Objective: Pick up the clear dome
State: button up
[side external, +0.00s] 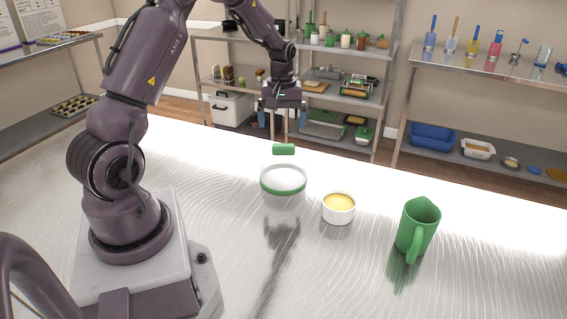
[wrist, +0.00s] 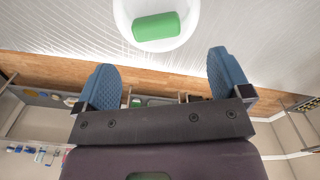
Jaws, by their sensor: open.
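The clear dome (side external: 283,181) stands on the bright table with a green band at its lower rim and a green block-shaped knob (side external: 284,149) on top. In the wrist view the dome (wrist: 122,22) is cut off by the top edge, and its green knob (wrist: 158,26) shows beyond the fingertips. My gripper (side external: 282,120) hangs above the table, higher in the picture than the knob and apart from it. Its two blue fingers are spread with nothing between them, also in the wrist view (wrist: 162,78).
A white cup with yellow contents (side external: 339,208) stands close to the right of the dome. A green mug (side external: 417,228) stands further right. The table (side external: 330,275) is clear in front of them. Shelves with several items (side external: 340,92) stand behind the table.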

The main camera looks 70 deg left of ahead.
aim_at(284, 145)
jog(key=f, duration=0.7)
jog(key=shift+w+d+f, duration=0.15)
jog(key=shift+d+f, duration=0.1)
jog(key=shift+f, duration=0.15)
jog(key=c, duration=1.3)
jog(key=shift+r, duration=0.1)
